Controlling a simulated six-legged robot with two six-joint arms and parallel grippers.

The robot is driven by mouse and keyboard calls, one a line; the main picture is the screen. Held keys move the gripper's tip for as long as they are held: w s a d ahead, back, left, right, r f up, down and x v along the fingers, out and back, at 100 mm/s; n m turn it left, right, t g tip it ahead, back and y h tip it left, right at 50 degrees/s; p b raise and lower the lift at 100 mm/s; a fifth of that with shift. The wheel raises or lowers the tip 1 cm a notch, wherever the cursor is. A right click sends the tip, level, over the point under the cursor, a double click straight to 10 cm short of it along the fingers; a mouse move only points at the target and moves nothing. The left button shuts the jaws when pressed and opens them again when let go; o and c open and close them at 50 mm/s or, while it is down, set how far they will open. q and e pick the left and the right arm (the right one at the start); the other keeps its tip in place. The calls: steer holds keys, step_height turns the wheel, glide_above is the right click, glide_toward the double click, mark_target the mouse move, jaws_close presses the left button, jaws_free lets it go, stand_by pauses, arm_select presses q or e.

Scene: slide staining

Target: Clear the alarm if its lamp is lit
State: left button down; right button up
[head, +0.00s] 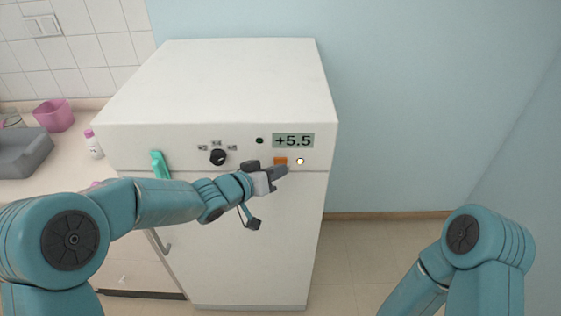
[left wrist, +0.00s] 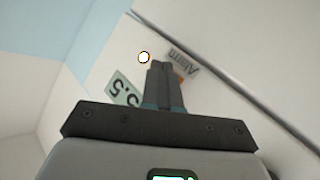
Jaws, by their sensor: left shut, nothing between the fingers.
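The white refrigerator (head: 235,80) has a front panel with a small orange button (head: 280,160). Right of it is a small round lamp (head: 300,161), bright white with a thin yellowish rim; it looks lit. In the left wrist view the lamp (left wrist: 144,57) is left of my fingertips, and the word "Alarm" (left wrist: 180,60) is to their right. My left gripper (head: 285,169) is shut and empty, its tips just at the orange button's lower edge. The button (left wrist: 182,82) is mostly hidden behind the fingers there; I cannot tell whether they touch it. My right gripper is out of view.
The display (head: 293,141) reads +5.5. A dark round spot (head: 259,140) and a black knob (head: 218,157) are to its left. A teal object (head: 159,165) hangs on the front at left. A counter holds a grey tray (head: 22,152), pink pot (head: 54,115) and bottle (head: 93,144).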

arm_select(q)
steer(key=shift+w+p, duration=0.3)
steer(key=shift+p, duration=0.05)
stand_by(0.6)
steer(key=shift+s+b, duration=0.5)
steer(key=shift+s, duration=0.25)
steer(key=s+b, duration=0.3)
steer(key=s, duration=0.2)
stand_by(0.6)
